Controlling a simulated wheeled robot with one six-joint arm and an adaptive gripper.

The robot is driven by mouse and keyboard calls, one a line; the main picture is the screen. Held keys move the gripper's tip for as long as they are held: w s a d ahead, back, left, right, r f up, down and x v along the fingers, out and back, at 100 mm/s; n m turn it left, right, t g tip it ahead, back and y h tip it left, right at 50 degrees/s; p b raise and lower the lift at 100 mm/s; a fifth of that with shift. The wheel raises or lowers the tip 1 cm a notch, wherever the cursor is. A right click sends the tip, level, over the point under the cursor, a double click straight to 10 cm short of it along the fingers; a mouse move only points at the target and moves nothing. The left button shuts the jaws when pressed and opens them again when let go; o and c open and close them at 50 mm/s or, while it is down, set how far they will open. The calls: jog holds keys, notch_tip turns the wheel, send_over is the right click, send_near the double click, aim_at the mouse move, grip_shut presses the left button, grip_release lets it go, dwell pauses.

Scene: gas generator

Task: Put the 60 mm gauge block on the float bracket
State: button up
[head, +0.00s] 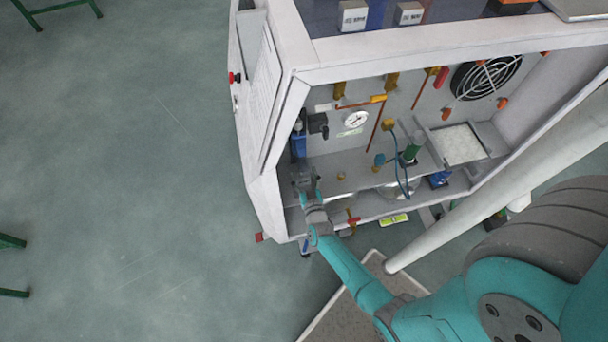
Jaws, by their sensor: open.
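Two small grey-white blocks with dark markings, a left one (353,16) and a right one (409,14), sit on top of the white cabinet (400,50). They look like gauge blocks, but I cannot read for sure which is 60 mm. My gripper (304,176) is open, inside the cabinet's open front at its left end, by the grey shelf. Its fingers are small, and I cannot make out anything between them. A blue part (298,145) and a black fitting (318,124) are just beyond it. I cannot tell which part is the float bracket.
The cabinet holds a round gauge (355,120), yellow-handled valves, a green-topped part (413,147), a blue hose, a white-filled tray (460,144) and a fan (486,76). The cabinet's left wall is close to my gripper. A pale pipe-like bar crosses the right side.

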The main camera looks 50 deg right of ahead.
jog(key=shift+r, duration=0.1)
jog(key=v, duration=1.3)
jog(key=s+a+r+n+t+y, duration=0.1)
jog(key=s+a+r+n+y, duration=0.3)
jog(key=s+a+r+y, duration=0.55)
jog(key=s+a+r+n, duration=0.1)
jog(key=s+r, duration=0.3)
jog(key=r, duration=0.3)
jog(key=s+a+r+n, duration=0.1)
jog(key=s+r, duration=0.3)
jog(key=r, duration=0.4)
jog(key=s+a+r+g, duration=0.1)
jog(key=s+a+r, duration=0.1)
jog(key=s+r, duration=0.2)
notch_tip(320, 180, up, 4)
jog(key=shift+a+f+n, duration=0.25)
jog(key=shift+a+n, duration=0.15)
jog(key=shift+y, duration=0.25)
jog(key=shift+c, duration=0.3)
